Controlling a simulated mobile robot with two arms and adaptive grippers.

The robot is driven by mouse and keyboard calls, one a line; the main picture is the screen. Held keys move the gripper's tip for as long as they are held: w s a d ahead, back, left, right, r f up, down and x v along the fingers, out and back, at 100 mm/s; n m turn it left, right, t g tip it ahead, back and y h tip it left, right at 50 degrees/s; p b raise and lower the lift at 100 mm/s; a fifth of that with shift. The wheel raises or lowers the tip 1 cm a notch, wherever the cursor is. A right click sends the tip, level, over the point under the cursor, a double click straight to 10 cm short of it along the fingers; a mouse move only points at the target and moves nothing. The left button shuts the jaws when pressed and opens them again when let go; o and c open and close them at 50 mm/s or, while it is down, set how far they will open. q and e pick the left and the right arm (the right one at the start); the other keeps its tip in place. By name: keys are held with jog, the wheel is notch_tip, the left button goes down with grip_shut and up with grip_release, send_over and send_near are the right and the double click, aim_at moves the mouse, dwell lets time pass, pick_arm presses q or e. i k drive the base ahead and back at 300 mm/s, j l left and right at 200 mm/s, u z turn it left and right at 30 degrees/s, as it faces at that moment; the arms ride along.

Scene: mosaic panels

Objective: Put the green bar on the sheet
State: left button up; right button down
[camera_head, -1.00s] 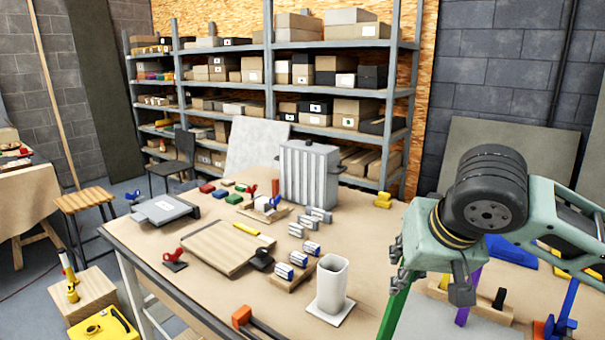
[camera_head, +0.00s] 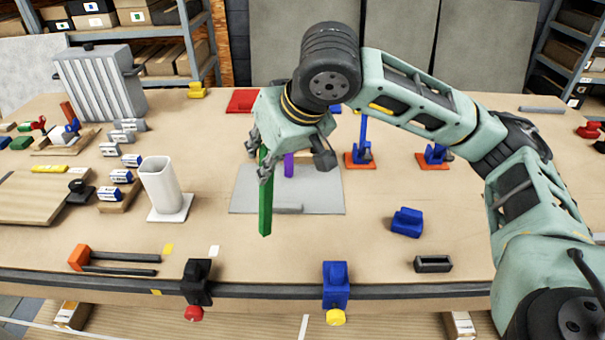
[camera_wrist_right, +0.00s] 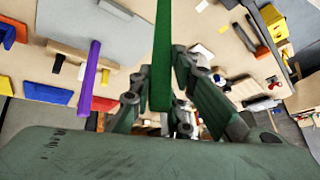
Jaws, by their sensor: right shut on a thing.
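The green bar (camera_head: 265,205) is long and thin and hangs nearly upright from my right gripper (camera_head: 264,165). My right gripper is shut on its upper part. In the wrist view the green bar (camera_wrist_right: 163,55) runs up between the fingers (camera_wrist_right: 160,100). The sheet (camera_head: 325,190) is a flat grey panel on the table; the bar overlaps its left part in the head view. Whether the bar touches it cannot be told. The sheet also shows at the upper left of the wrist view (camera_wrist_right: 95,22). My left gripper is not in view.
A purple bar (camera_head: 289,165) stands upright at the sheet's far side, close to my right gripper. A white cup (camera_head: 160,185) stands left of the sheet. A blue block (camera_head: 407,222) lies to the right, and orange-based blue stands (camera_head: 361,150) behind it.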

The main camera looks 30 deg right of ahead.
aim_at(287, 195)
jog(key=i+j+z, duration=0.15)
jog(key=z, duration=0.2)
jog(key=i+j+z, duration=0.15)
jog(key=z, duration=0.2)
jog(key=i+j+z, duration=0.2)
jog(key=z, duration=0.15)
jog(key=i+j, duration=0.1)
jog(key=j, duration=0.15)
jog(key=i+j, duration=0.15)
jog(key=j, duration=0.15)
